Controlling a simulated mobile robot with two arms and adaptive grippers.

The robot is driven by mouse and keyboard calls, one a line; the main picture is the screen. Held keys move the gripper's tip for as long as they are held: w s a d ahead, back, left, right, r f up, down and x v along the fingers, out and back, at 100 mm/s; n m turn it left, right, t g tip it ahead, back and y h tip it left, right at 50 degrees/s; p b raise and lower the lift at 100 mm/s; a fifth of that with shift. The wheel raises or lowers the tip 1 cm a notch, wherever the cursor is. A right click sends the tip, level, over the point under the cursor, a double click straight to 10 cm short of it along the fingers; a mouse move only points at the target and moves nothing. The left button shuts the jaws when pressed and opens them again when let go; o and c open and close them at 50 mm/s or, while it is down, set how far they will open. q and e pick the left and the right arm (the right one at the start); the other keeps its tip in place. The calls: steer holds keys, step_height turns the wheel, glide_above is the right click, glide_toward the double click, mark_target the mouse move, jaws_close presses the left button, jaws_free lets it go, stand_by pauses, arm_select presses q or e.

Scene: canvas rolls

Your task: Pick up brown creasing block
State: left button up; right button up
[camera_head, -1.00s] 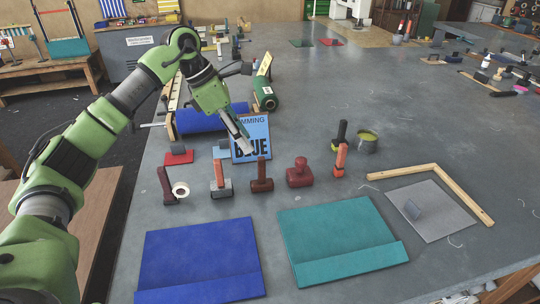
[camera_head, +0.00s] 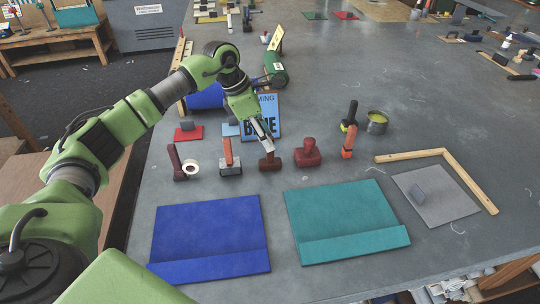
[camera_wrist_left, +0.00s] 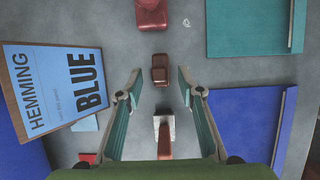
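The brown creasing block (camera_head: 268,164) stands on the grey table, in the row of tools behind the blue and teal folders. In the left wrist view the brown block (camera_wrist_left: 160,76) appears between the tips of my fingers, with space on both sides. My left gripper (camera_head: 264,144) points down over it and hides its upper part in the head view. The left wrist view shows the left gripper (camera_wrist_left: 159,74) open and empty. My right gripper is not in view.
A larger red block (camera_head: 307,155) stands to its right and an orange-handled grey tool (camera_head: 229,158) to its left. The blue HEMMING sign (camera_head: 267,106) leans behind. The blue folder (camera_head: 208,236) and teal folder (camera_head: 343,218) lie in front.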

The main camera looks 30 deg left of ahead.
arm_select(q)
steer(key=shift+x, duration=1.1)
steer(key=shift+w+d+f, duration=0.15)
steer(key=shift+f, duration=0.1)
jaws_close()
steer(key=shift+r, duration=0.1)
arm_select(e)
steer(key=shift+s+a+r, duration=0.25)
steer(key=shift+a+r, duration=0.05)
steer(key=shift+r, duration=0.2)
arm_select(q)
step_height(320, 180, up, 9)
steer(key=shift+r+b, duration=0.1)
steer(key=shift+b, duration=0.9)
steer(key=shift+r, duration=0.4)
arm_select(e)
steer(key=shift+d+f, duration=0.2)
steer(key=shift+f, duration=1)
